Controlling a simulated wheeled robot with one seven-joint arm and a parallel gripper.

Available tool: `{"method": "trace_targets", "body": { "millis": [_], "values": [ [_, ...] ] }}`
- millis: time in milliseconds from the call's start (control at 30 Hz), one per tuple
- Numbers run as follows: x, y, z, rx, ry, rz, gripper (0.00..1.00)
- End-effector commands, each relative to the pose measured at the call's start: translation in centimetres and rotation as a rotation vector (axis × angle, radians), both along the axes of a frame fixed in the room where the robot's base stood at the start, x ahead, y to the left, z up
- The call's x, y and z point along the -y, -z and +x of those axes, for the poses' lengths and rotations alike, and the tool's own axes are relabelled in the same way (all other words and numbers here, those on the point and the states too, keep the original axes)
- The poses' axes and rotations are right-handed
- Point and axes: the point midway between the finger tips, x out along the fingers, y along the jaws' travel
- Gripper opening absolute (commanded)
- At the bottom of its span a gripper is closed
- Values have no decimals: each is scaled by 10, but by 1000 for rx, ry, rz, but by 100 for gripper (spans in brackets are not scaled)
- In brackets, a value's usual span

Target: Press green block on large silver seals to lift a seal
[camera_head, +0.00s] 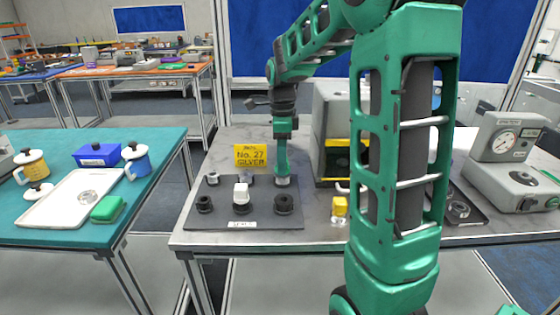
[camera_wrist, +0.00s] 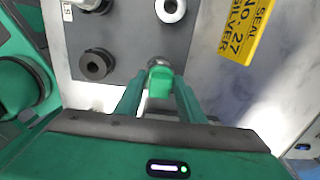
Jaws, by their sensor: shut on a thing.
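My gripper (camera_wrist: 160,92) is shut on a small bright green block (camera_wrist: 160,80) in the wrist view. The block's end is at a silver seal (camera_wrist: 157,62), mostly hidden behind it; I cannot tell whether they touch. In the head view my gripper (camera_head: 283,168) points down over that silver seal (camera_head: 282,181) at the back right of the dark board (camera_head: 262,221). Another silver seal (camera_wrist: 172,10) lies farther along the same row. A black seal (camera_wrist: 96,64) also shows in the head view (camera_head: 284,204).
A white block (camera_head: 241,191) stands on the front middle seal, with another black seal (camera_head: 204,204) left of it. A yellow sign (camera_head: 251,156) stands behind the board. A yellow block (camera_head: 339,206) sits to the right. A white tray (camera_head: 60,211) is on the left table.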

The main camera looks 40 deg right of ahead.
Motion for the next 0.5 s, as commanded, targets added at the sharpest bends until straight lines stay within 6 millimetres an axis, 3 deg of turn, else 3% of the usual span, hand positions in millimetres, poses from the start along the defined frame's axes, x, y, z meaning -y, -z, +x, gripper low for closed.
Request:
{"method": "trace_targets", "body": {
  "millis": [500],
  "values": [
    [0,6,0,-1,0,1,8]
  ]
}}
